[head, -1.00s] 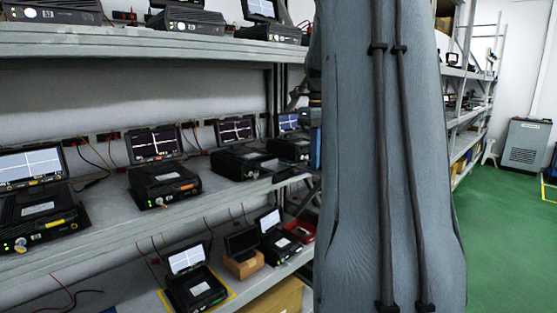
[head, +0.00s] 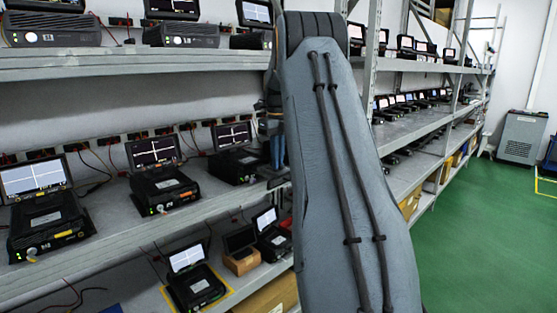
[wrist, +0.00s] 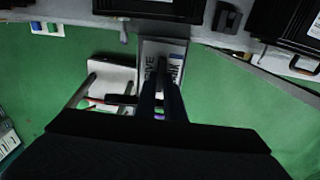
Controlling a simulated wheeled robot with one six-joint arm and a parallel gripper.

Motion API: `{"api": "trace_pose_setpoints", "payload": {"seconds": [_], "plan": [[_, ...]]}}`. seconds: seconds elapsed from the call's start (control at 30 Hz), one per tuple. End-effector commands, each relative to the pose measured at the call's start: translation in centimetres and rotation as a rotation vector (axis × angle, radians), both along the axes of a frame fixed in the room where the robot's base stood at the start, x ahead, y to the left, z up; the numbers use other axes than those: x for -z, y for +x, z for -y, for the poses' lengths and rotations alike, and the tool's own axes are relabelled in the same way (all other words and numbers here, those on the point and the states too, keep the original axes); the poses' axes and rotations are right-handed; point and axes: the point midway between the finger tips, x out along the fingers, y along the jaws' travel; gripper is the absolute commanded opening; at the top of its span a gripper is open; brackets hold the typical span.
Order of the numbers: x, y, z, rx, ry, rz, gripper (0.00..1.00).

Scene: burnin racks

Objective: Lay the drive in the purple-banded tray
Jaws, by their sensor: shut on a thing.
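My gripper (wrist: 161,82) is shut on the drive (wrist: 154,50), a flat pale piece with dark lettering, in the wrist view. The drive is held out over the green floor near a grey shelf edge; its near part is hidden by the fingers. In the head view my arm hides most of the gripper, which is beside the middle shelf. I cannot make out a purple-banded tray in either view.
The middle shelf (head: 110,226) carries black units with lit screens, one with an orange strip (head: 176,182) and one with a yellow strip (head: 63,234). A lower shelf holds more units and a brown box (head: 241,262). Green floor (head: 470,235) is open at right.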

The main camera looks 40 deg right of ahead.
Motion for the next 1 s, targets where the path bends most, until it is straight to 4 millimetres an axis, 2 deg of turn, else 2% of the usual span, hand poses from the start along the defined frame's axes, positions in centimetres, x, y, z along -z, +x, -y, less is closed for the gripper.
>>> {"api": "trace_pose_setpoints", "payload": {"seconds": [0.17, 0.53, 0.57, 0.67, 1.0], "plan": [[1.1, 0.0, 0.0, 0.0, -0.001, 0.001, 0.0], [1.6, 0.0, 0.0, 0.0, -0.001, 0.001, 0.0], [1.6, 0.0, 0.0, 0.0, -0.001, 0.001, 0.12], [1.6, 0.0, 0.0, 0.0, -0.001, 0.001, 0.28], [1.2, 0.0, 0.0, 0.0, -0.001, 0.002, 0.28]]}}
